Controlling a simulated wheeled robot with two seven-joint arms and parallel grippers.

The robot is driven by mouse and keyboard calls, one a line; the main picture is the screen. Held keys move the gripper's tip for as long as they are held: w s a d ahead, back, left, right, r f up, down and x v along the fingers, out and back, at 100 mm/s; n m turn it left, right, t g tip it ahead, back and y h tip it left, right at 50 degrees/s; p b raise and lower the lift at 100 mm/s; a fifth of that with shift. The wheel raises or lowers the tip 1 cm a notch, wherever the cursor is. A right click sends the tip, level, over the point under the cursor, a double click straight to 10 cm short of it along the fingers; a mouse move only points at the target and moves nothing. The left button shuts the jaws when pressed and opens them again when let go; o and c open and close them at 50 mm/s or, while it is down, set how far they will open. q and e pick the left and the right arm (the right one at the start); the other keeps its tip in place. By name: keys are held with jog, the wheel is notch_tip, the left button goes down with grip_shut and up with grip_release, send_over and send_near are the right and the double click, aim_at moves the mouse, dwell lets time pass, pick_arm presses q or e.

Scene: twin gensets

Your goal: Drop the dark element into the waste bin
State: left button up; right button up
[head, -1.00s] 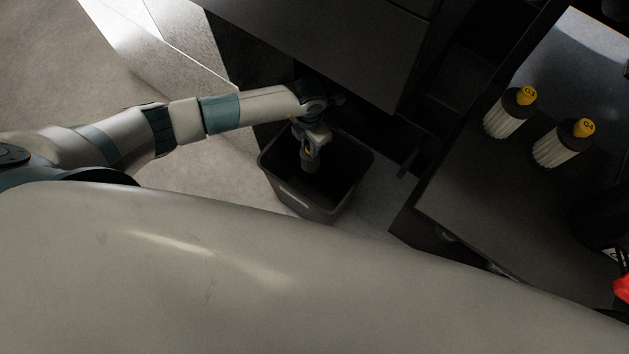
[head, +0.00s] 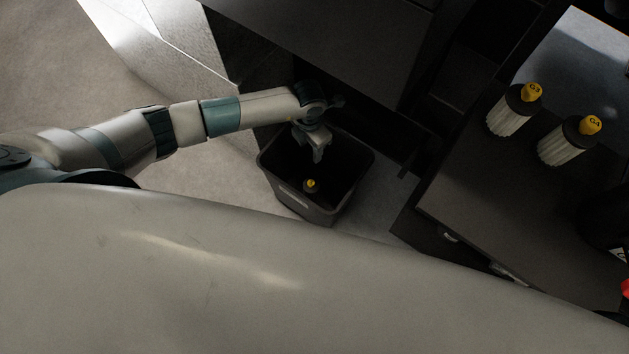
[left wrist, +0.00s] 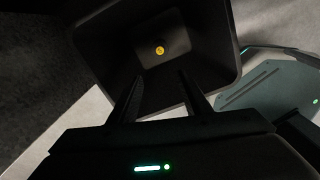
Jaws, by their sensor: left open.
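The dark element (head: 311,186) is inside the black waste bin (head: 325,214), apart from my gripper. Its yellow cap faces up; its body is hard to make out against the dark bin. In the left wrist view the yellow cap (left wrist: 159,50) shows within the bin (left wrist: 222,70), beyond my fingertips. My left gripper (head: 318,155) is over the bin's opening, open and empty. Its two spread fingers (left wrist: 158,84) show in the left wrist view. My right gripper is not in view.
Two pale pleated elements with yellow caps, G3 (head: 508,113) and G4 (head: 565,143), stand on a dark surface (head: 490,190) at the right. A dark cabinet (head: 330,40) stands behind the bin. Bare floor (head: 378,205) lies right of the bin.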

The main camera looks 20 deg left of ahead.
pick_arm(q)
notch_tip(320, 180, up, 12)
dwell(0.7)
dwell(0.5)
jog(key=shift+s, duration=0.1)
dwell(0.3)
